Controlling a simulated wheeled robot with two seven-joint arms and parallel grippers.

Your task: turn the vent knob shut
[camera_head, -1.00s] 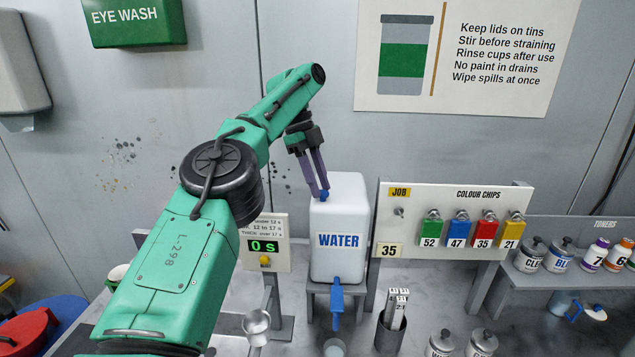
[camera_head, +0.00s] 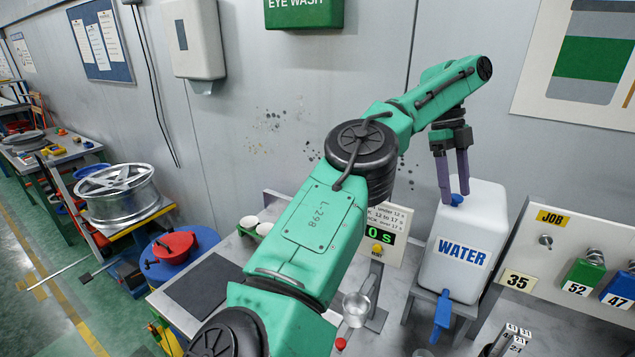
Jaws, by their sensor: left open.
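The vent knob (camera_head: 457,199) is a small blue knob on top of the white water container (camera_head: 456,268), which is marked WATER. My left gripper (camera_head: 455,198) points down at the container's top, its two purple fingers at the knob. The fingers stand apart, and the knob shows low between or just behind their tips. I cannot tell whether they touch it. A blue tap (camera_head: 441,318) hangs at the container's lower front. My right gripper is not in view.
A timer board (camera_head: 383,236) and a metal cup (camera_head: 356,308) stand left of the container. A board with padlocks (camera_head: 582,277) stands close on its right. A blue drum with a red lid (camera_head: 175,246) and a wheel rim (camera_head: 117,193) are at the left.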

